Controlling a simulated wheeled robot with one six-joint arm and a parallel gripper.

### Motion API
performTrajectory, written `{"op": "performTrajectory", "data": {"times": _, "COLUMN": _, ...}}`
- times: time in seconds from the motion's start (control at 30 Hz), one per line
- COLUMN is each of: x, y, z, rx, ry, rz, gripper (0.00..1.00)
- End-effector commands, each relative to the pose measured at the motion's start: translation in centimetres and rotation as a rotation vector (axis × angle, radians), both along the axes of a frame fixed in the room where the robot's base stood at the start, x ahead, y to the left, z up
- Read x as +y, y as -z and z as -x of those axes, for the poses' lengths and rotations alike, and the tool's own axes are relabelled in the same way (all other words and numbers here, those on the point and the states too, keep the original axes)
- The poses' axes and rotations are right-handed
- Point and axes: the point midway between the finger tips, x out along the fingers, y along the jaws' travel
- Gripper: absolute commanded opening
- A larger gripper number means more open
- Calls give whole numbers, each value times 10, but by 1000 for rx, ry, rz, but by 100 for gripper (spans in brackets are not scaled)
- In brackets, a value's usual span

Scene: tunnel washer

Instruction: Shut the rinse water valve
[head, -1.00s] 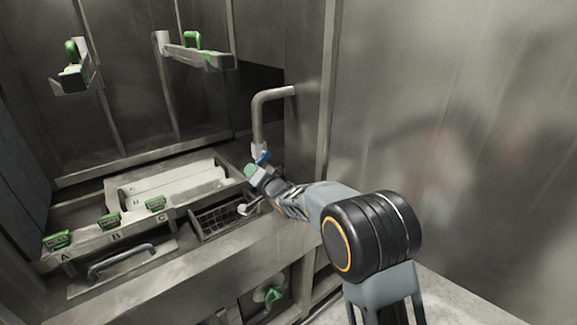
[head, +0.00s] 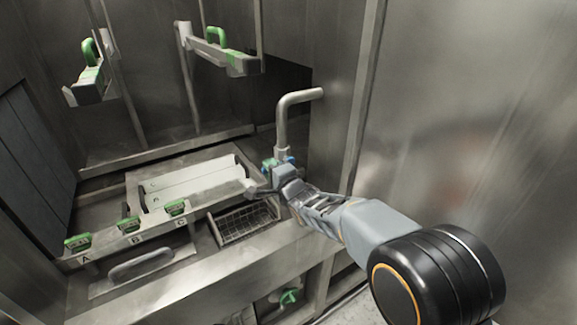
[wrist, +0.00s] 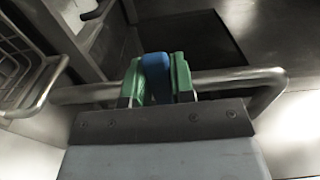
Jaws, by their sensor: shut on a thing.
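The rinse water valve's blue handle (wrist: 155,72) is between the two green finger pads of my gripper (wrist: 156,82) in the wrist view. The jaws are shut on it. In the head view my gripper (head: 278,165) is at the foot of the bent grey pipe (head: 283,120), and a little of the blue handle (head: 291,159) shows beside it. The pipe also runs across behind the jaws in the wrist view (wrist: 235,78). The valve body is mostly hidden by my gripper, and I cannot tell the handle's exact angle to the pipe.
A ledge with green-handled parts marked A, B and C (head: 130,224) is to the left. Two green-handled brackets (head: 228,58) are on the back wall. A smooth metal wall (head: 450,120) is close on the right.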

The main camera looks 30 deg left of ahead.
Motion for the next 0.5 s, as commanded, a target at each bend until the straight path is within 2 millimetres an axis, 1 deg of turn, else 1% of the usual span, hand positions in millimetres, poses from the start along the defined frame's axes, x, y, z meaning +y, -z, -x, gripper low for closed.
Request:
{"op": "performTrajectory", "data": {"times": 0.03, "x": 3, "y": -3, "z": 3, "rx": 6, "ry": -6, "rz": -8, "gripper": 0}}
{"op": "performTrajectory", "data": {"times": 0.2, "x": 8, "y": -4, "z": 8, "rx": 22, "ry": -16, "rz": -18, "gripper": 0}}
{"op": "performTrajectory", "data": {"times": 0.5, "x": 9, "y": -4, "z": 8, "rx": 26, "ry": -17, "rz": -21, "gripper": 0}}
